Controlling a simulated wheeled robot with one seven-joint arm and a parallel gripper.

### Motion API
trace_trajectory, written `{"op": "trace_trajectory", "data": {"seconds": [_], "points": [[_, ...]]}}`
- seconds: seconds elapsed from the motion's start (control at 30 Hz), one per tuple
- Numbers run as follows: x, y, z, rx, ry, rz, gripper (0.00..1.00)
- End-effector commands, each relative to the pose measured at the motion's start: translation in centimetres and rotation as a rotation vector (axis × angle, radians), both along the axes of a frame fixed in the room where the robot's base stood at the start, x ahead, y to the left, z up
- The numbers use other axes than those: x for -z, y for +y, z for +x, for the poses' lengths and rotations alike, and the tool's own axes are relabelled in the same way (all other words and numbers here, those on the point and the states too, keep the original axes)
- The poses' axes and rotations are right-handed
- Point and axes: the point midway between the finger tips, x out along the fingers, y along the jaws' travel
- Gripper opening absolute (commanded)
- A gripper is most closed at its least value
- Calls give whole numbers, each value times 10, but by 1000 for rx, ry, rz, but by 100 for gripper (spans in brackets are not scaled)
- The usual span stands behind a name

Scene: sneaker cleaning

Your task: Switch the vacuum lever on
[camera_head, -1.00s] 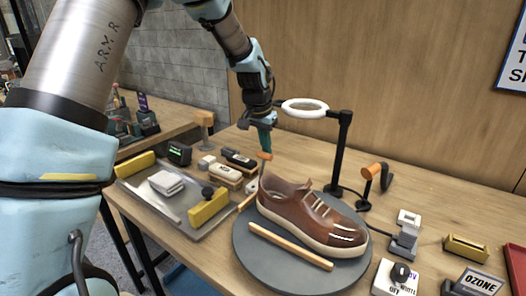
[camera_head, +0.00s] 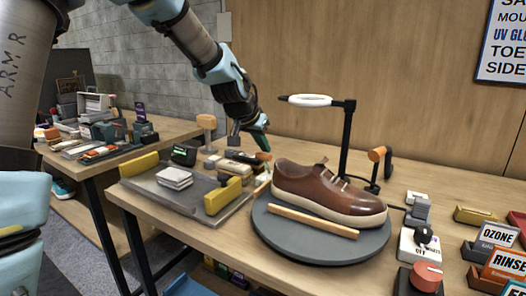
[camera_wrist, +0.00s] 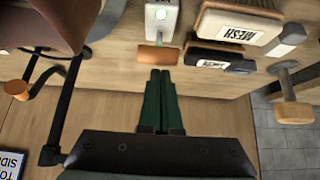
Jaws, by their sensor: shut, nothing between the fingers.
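A small white switch box (camera_wrist: 162,20) with a glowing green light is at the top of the wrist view. An orange lever handle (camera_wrist: 157,56) sticks out from it toward my gripper. I take this as the vacuum lever; its label is cut off. In the head view the orange handle (camera_head: 263,156) shows just behind the sneaker's heel, with the box mostly hidden. My gripper (camera_wrist: 161,73) is shut and empty, its green fingertips just short of the handle; I cannot tell if they touch. In the head view my gripper (camera_head: 265,150) is beside the handle.
A brown sneaker (camera_head: 325,192) stands on a grey turntable (camera_head: 290,238) to the right. A tray (camera_head: 160,195), brushes (camera_wrist: 240,25) and a mallet (camera_head: 206,122) crowd the left. A knob box (camera_head: 420,246) is at right.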

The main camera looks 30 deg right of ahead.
Motion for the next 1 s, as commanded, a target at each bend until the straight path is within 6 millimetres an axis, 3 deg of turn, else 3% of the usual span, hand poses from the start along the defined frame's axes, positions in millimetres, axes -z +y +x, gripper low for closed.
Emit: {"op": "trace_trajectory", "data": {"seconds": [1.0], "points": [[8,9,-4,-2,9,11,0]]}}
